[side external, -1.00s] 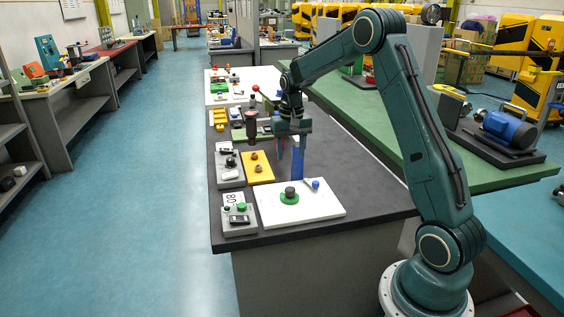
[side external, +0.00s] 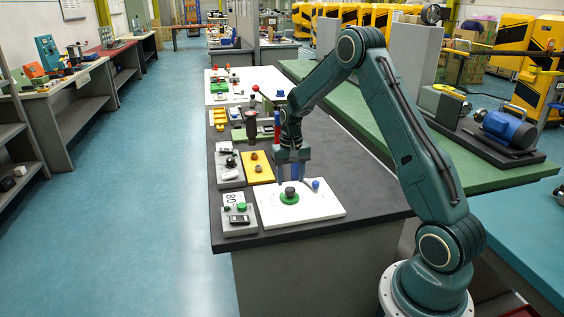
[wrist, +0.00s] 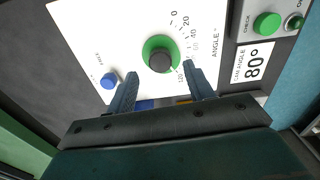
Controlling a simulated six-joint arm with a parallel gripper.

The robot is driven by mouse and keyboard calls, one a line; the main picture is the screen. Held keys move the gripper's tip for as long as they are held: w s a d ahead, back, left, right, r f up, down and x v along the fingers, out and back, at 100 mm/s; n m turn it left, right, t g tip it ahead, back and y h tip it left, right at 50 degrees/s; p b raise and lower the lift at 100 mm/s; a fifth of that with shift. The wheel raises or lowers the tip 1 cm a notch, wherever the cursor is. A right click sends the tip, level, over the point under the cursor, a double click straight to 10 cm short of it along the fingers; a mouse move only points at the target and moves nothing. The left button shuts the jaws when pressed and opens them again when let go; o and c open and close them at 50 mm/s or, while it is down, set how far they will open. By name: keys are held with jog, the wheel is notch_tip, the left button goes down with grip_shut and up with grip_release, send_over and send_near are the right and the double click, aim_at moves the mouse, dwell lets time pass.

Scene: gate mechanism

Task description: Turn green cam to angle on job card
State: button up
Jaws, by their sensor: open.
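The green cam (side external: 289,197) is a round disc with a dark grey knob (wrist: 160,62) on top, mounted on a white panel (side external: 325,207). In the wrist view the green cam (wrist: 147,45) sits beside a printed angle scale (wrist: 188,40); I cannot make out its exact reading. The job card (wrist: 252,64) reads "CAM ANGLE 80°". My gripper (side external: 293,182) is open and empty, pointing down just behind the cam. In the wrist view my gripper (wrist: 160,74) has its fingers apart, near the knob but not clearly around it.
A blue knob (wrist: 109,80) is on the same panel. A grey box with a green check button (wrist: 267,24) stands next to the card. A yellow plate (side external: 257,168) with knobs lies behind the panel. The dark bench front (side external: 300,237) is bare.

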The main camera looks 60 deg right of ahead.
aim_at(290, 189)
jog(key=shift+f, duration=2.45)
jog(key=c, duration=1)
